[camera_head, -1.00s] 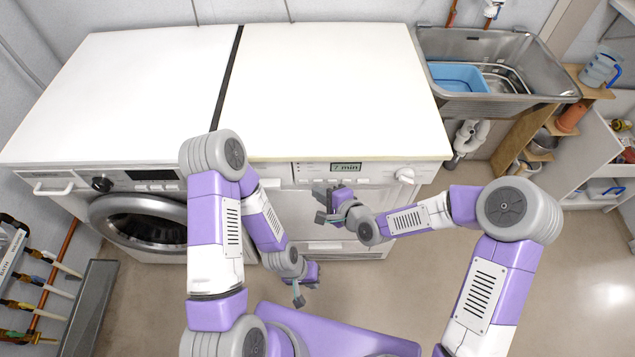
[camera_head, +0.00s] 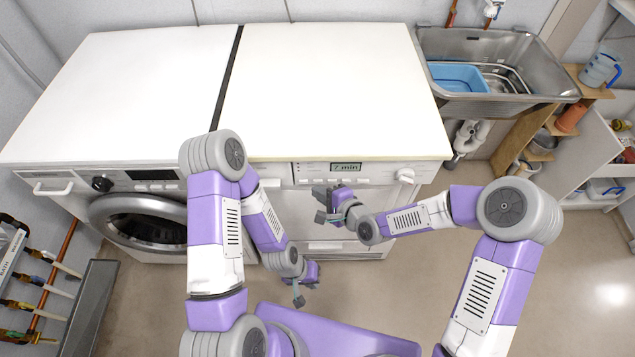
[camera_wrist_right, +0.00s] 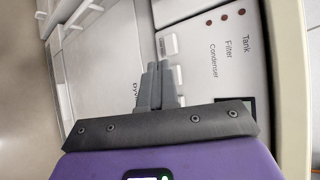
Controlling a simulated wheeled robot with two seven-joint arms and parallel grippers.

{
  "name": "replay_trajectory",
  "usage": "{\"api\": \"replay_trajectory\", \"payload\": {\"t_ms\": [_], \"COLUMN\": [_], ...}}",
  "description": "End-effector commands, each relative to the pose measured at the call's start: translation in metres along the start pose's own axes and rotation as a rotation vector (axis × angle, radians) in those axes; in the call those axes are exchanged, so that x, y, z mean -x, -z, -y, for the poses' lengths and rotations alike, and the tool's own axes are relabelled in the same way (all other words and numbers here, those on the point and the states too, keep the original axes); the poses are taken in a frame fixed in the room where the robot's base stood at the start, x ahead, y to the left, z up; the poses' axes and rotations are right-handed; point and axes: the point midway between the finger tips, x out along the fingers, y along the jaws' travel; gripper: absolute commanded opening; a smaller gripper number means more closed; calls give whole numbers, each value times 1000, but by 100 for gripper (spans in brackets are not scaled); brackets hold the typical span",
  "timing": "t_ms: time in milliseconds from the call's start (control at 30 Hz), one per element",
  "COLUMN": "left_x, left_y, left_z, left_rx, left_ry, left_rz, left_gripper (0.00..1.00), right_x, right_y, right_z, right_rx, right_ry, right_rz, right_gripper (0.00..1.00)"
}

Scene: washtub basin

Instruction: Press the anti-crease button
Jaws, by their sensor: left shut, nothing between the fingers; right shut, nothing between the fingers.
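I cannot read which one is anti-crease. My right gripper (camera_head: 322,203) is in front of this panel, shut and empty. In the right wrist view the shut fingertips (camera_wrist_right: 157,66) are beside the button row, close to a pale button (camera_wrist_right: 169,45); contact cannot be told. Other buttons are partly hidden behind the fingers. My left gripper (camera_head: 299,299) is shut and empty, low in front of the machine.
The left-hand machine (camera_head: 140,215) has a round door and a dark display. A round knob (camera_head: 405,175) sits right of the buttons. Tank, Filter and Condenser indicators (camera_wrist_right: 228,28) show beside the button row. A metal sink (camera_head: 540,75) stands at the right; open floor lies in front.

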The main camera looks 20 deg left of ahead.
Motion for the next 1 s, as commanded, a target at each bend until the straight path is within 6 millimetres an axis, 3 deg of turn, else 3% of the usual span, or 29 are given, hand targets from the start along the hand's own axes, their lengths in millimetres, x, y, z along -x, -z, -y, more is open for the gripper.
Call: {"api": "replay_trajectory", "payload": {"t_ms": [1000], "left_x": [-4], "left_y": [0], "left_z": [1], "left_rx": [0], "left_ry": [0], "left_rz": [0], "left_gripper": [0], "right_x": [-3], "right_y": [3], "right_z": [2], "right_rx": [-2], "right_ry": [1], "right_rz": [-1], "right_gripper": [0]}}
